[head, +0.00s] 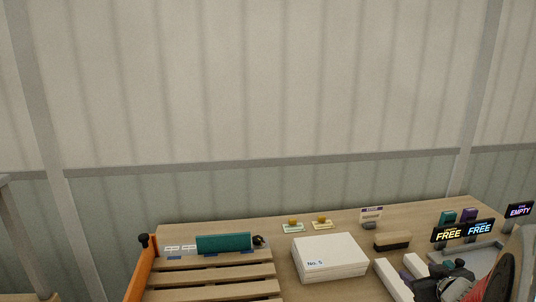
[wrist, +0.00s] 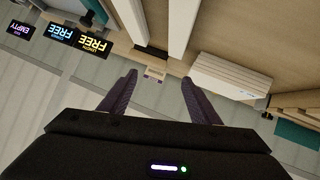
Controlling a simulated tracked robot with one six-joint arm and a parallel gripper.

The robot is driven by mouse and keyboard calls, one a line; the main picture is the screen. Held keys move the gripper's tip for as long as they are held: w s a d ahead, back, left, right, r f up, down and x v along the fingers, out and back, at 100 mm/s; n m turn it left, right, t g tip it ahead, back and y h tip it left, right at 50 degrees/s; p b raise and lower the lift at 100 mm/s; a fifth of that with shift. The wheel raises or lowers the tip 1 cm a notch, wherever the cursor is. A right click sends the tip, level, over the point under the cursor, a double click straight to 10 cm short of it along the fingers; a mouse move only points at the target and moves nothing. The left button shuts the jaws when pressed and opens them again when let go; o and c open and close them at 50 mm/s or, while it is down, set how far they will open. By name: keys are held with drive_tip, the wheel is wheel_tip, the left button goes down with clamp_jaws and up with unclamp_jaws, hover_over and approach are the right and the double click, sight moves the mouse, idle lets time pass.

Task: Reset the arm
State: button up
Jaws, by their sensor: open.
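My gripper (wrist: 159,79) shows in the wrist view with its two dark purple fingers spread wide. It is open, with nothing between the fingers. In the head view, part of my arm (head: 455,280) shows at the lower right, over the right side of the wooden table (head: 345,290). The fingertips are hard to make out there. The wrist view shows the scene turned upside down.
A white box marked No. 5 (head: 330,258) stands mid-table, left of two white bars (head: 393,280). A dark block (head: 392,241) lies behind. Signs reading FREE (head: 448,234) and EMPTY (head: 519,210) stand right. A slatted rack (head: 212,275) with a teal block (head: 224,243) is left.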

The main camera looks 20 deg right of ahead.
drive_tip(key=a+r+m+g+h, duration=0.1)
drive_tip(key=a+r, duration=0.3)
drive_tip(key=a, duration=0.3)
drive_tip(key=a+r+g, duration=0.1)
drive_tip(key=a+r, duration=0.3)
drive_tip(key=a, duration=0.3)
drive_tip(key=s+a+f+n+g+y, duration=0.1)
drive_tip(key=s+a, duration=0.4)
drive_tip(key=a, duration=0.7)
drive_tip(key=s+a+n+g+y, duration=0.1)
drive_tip(key=s+a+y, duration=0.3)
drive_tip(key=a, duration=0.8)
drive_tip(key=shift+s+f+g+y, duration=0.35)
drive_tip(key=shift+s+g, duration=0.35)
drive_tip(key=shift+s, duration=0.55)
drive_tip(key=shift+c, duration=0.3)
